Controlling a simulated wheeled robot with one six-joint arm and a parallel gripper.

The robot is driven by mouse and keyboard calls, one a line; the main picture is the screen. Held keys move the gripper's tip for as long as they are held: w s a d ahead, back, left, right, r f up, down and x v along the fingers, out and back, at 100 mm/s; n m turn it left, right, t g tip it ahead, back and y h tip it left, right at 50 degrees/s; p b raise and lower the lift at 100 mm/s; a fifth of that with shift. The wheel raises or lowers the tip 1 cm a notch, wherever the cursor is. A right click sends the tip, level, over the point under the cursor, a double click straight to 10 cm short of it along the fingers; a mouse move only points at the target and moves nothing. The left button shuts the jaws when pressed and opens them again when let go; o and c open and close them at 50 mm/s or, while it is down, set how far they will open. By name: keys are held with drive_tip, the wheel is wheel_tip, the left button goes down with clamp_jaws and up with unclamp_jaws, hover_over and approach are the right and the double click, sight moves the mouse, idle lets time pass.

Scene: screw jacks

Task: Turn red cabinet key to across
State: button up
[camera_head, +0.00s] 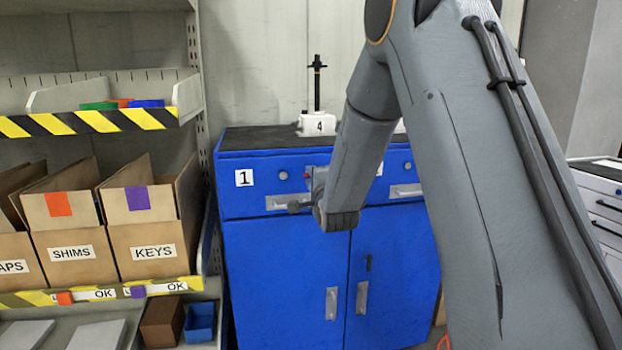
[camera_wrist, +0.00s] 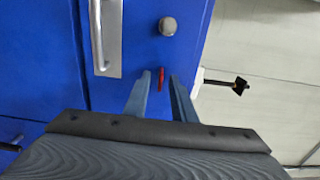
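The small red key (camera_wrist: 161,78) sits on the blue front of the cabinet (camera_head: 285,265), beside a round grey knob (camera_wrist: 168,26). In the wrist view it looks narrow, with its long side running up and down the picture, roughly along my fingers. My gripper (camera_wrist: 161,79) is open, with one finger on each side of the key and a visible gap to each. I cannot tell whether the fingertips reach past its head. In the head view a bit of red (camera_head: 308,173) shows by my gripper at the upper drawer; my arm hides much of that area.
A drawer handle (camera_wrist: 106,38) lies close to the knob. A white jack marked 4 (camera_head: 318,125) stands on the cabinet top. Shelves with cardboard boxes (camera_head: 155,252) stand at the left. A white drawer unit (camera_head: 605,205) is at the right.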

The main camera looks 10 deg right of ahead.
drive_tip(key=s, duration=0.8)
idle(0.4)
drive_tip(key=s+f+n+g+p, duration=0.3)
drive_tip(key=s+f+n+g, duration=0.15)
drive_tip(key=s, duration=0.35)
drive_tip(key=s+f+n+g+p, duration=0.3)
drive_tip(key=s+n+g, duration=0.2)
drive_tip(key=s, duration=0.3)
drive_tip(key=s+r+n+g+p, duration=0.1)
drive_tip(key=s+n+g+p, duration=0.3)
drive_tip(key=s, duration=1.9)
drive_tip(key=n+g, duration=0.4)
drive_tip(key=shift+s+a+n, duration=0.3)
drive_tip(key=shift+n, duration=0.05)
drive_tip(key=shift+g, duration=0.25)
